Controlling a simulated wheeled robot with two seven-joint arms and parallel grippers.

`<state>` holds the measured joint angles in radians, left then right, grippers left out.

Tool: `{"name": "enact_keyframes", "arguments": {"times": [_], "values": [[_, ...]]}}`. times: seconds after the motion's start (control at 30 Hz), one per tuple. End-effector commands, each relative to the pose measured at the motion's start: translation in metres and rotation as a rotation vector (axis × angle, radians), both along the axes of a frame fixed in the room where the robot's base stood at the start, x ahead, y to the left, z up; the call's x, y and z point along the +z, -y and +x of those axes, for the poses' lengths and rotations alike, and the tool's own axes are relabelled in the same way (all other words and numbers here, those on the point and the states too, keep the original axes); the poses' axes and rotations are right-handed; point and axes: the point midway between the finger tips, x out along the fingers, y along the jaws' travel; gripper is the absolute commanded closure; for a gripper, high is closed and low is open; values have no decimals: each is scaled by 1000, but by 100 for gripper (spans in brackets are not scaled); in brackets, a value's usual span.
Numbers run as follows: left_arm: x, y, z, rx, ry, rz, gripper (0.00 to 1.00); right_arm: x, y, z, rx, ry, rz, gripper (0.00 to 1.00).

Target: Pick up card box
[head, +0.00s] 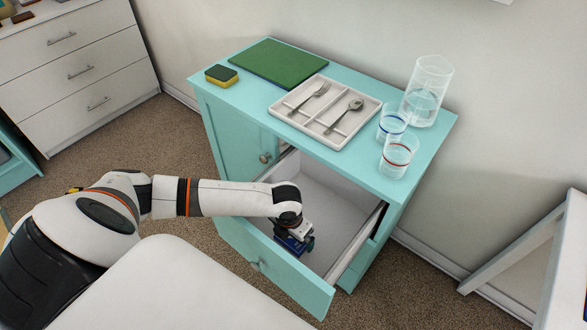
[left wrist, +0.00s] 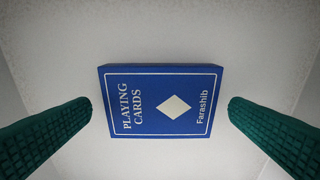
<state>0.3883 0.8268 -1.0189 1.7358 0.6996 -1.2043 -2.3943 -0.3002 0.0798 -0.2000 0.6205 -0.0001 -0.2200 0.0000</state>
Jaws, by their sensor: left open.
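The card box (left wrist: 160,122) is blue with white print reading "PLAYING CARDS" and a white diamond. In the left wrist view it lies flat on the pale drawer floor, between the two dark green fingers. My left gripper (head: 296,243) is open and reaches down into the open drawer (head: 325,200). The fingers stand apart on both sides of the box, with a gap at each side. In the head view the gripper and wrist mostly cover the box's place. My right gripper is not in view.
The teal cabinet top (head: 225,97) holds a cutlery tray (head: 311,130) with a fork and spoon, a green board (head: 280,62), a sponge (head: 221,75), two glasses and a clear jug (head: 427,90). A white leaning frame (head: 525,240) stands right.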

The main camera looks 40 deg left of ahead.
Motion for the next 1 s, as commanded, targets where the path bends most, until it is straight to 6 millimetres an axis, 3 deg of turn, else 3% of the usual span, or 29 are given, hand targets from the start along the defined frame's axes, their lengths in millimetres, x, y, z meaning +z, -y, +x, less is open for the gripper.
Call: {"name": "enact_keyframes", "arguments": {"times": [0.1, 0.37, 0.63, 0.87, 1.0], "values": [[-13, 0, 1, 1, 0, 1, 0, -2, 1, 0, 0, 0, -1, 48], [-15, 0, 2, 0, 1, 0, 0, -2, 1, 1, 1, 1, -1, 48], [-15, 0, 2, 0, 1, 1, 41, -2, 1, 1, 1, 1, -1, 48], [-13, 0, 2, 0, 2, 1, 41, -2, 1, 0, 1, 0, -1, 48], [4, -1, 3, -2, 4, 2, 41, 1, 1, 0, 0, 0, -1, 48]]}}
